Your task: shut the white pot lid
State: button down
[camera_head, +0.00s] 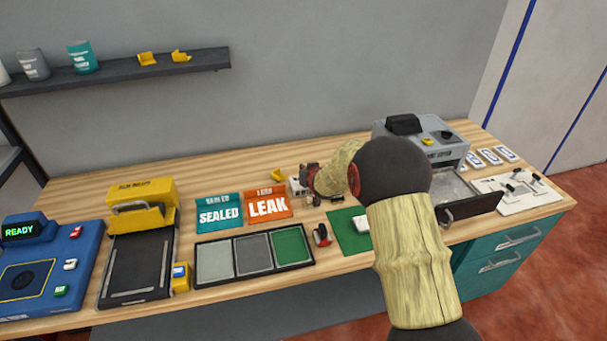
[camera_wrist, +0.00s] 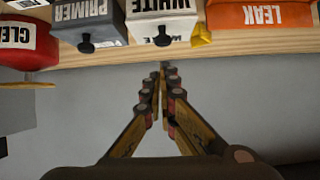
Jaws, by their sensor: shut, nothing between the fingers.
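The white pot (camera_wrist: 162,8) shows at the top of the wrist view, marked WHITE, with a black knob (camera_wrist: 162,39) on its near side. Its top is cut off by the picture edge, so I cannot tell how its lid stands. My gripper (camera_wrist: 163,72) is shut and empty, its fingertips pointing toward the pot and apart from it in the picture. In the head view my arm hides most of the area around the gripper and pots.
A grey PRIMER pot (camera_wrist: 88,18) stands left of the white pot, and a red pot (camera_wrist: 25,42) is further left. A small yellow piece (camera_wrist: 201,35) and the orange LEAK tray (camera_wrist: 262,12) are to the right. A grey machine (camera_head: 425,140) stands at the right.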

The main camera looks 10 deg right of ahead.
jog(key=shift+s+f+b, duration=0.5)
jog(key=shift+s+f, duration=0.2)
jog(key=shift+f, duration=0.2)
jog(key=shift+s+f+b, duration=0.45)
jog(key=shift+s+f, duration=0.2)
jog(key=shift+f, duration=0.2)
jog(key=shift+f, duration=0.1)
